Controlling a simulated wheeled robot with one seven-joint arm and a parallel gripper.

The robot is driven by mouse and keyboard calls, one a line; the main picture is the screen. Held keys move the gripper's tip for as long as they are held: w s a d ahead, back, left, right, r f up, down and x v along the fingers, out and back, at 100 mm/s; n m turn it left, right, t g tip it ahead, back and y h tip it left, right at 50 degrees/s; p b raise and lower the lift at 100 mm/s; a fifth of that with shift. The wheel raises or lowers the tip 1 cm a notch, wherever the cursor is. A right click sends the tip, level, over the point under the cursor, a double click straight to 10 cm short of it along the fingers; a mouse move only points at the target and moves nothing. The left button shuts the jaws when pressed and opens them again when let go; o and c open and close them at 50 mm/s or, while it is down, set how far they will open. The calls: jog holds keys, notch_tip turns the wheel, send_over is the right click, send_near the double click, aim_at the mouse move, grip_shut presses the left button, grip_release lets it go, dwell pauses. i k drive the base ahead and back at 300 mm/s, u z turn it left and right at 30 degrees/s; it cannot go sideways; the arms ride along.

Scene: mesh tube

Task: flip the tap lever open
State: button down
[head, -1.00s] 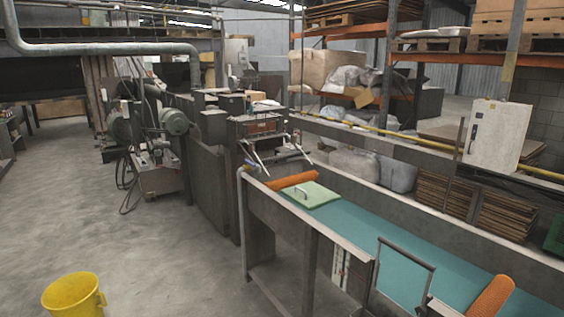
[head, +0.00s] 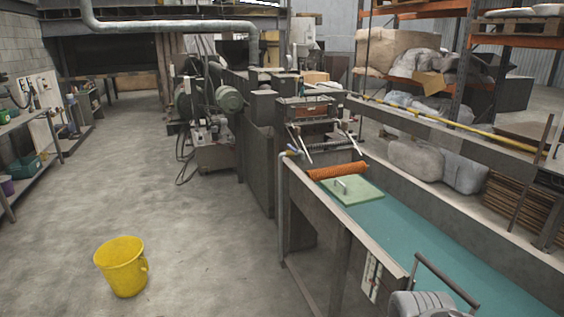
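A yellow bucket (head: 122,267) stands on the floor to the left of the trough, well apart from the tap. My gripper is not in view. A grey rounded part at the bottom edge may be part of my arm.
The trough (head: 345,222) has a teal bed with an orange roller (head: 337,171) and a green board (head: 352,190) at its far end. Machines (head: 215,110) stand behind. A shelf (head: 28,130) is at left. The concrete floor around the bucket is clear.

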aim_at(290, 147)
jog(key=u, duration=0.75)
jog(key=i, duration=1)
jog(key=u, duration=0.55)
jog(key=i, duration=2.2)
jog(key=z, duration=0.5)
jog(key=i, duration=1.25)
jog(key=z, duration=0.35)
